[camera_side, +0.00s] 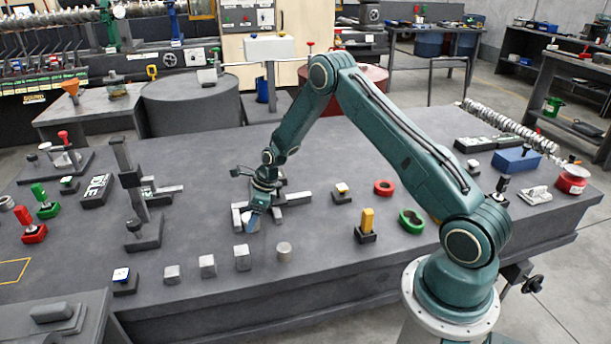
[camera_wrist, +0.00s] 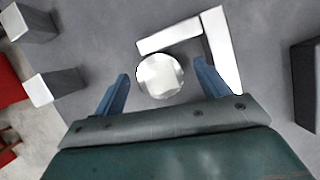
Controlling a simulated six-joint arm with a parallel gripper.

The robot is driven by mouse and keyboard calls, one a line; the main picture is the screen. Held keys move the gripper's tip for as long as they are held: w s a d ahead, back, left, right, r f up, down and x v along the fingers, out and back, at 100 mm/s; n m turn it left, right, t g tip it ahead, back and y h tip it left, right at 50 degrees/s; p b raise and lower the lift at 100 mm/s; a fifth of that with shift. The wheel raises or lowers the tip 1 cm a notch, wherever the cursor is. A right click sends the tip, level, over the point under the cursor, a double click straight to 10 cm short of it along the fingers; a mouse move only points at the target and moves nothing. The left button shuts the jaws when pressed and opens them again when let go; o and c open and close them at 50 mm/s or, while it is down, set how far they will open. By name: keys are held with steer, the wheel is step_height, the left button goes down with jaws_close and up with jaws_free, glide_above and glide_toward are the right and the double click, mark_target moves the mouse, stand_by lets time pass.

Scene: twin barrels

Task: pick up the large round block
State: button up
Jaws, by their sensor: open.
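My gripper (camera_side: 254,219) is low over the grey table, pointing down. In the wrist view its two blue fingers (camera_wrist: 162,80) are spread apart, one on each side of a pale round block (camera_wrist: 160,75). Clear gaps show between the block and both fingers. The block's round top faces the camera. In the side view this block is largely hidden by the gripper. A second round block (camera_side: 284,252), a grey upright cylinder, stands apart in front and to the right of the gripper. I cannot tell which round block is larger.
A pale L-shaped piece (camera_wrist: 222,50) borders the round block at its top and right in the wrist view. Grey cubes (camera_side: 242,257) stand in front of the gripper. A dark stepped post (camera_side: 133,190) rises to its left. A yellow block (camera_side: 367,222) stands to the right.

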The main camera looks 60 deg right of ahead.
mark_target(249, 216)
steer(key=shift+x, duration=0.8)
steer(key=shift+c, duration=0.4)
steer(key=c, duration=1.4)
steer(key=shift+r, duration=0.1)
steer(key=shift+c, duration=0.7)
steer(key=shift+r, duration=0.15)
step_height(249, 216, up, 20)
